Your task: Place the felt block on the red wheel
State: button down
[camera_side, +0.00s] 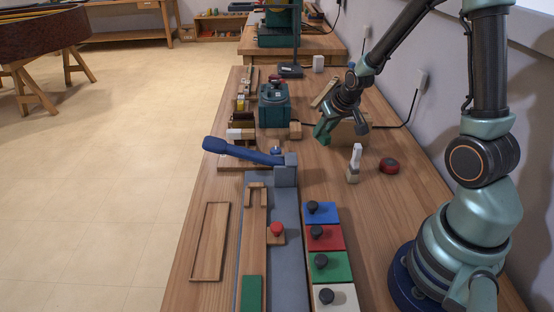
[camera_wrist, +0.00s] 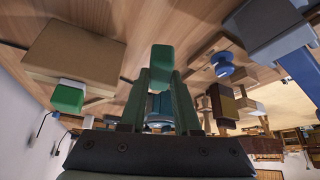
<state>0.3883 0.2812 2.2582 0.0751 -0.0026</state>
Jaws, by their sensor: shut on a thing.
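My gripper (camera_side: 322,134) hangs low over the middle of the bench, near its far half. It is shut on a small green block, which I take as the felt block (camera_wrist: 161,57); the block shows between the fingertips in the wrist view. In the side view the block cannot be told apart clearly from the green fingers. A round dark-red disc (camera_side: 389,166) lies on the bench to the right of my gripper. A bright red round knob (camera_side: 277,229) sits on a small wooden piece nearer the camera. I cannot tell which is the red wheel.
Blue, red, green and white blocks with black knobs (camera_side: 322,237) line the near right. A blue lever (camera_side: 243,152) sticks out left. A teal machine (camera_side: 273,104) stands behind left. A pale upright piece (camera_side: 354,163) stands by the disc. A wooden tray (camera_side: 228,244) lies near left.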

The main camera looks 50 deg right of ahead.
jog(key=shift+f, duration=3.65)
jog(key=shift+f, duration=0.15)
jog(key=c, duration=0.6)
grip_release()
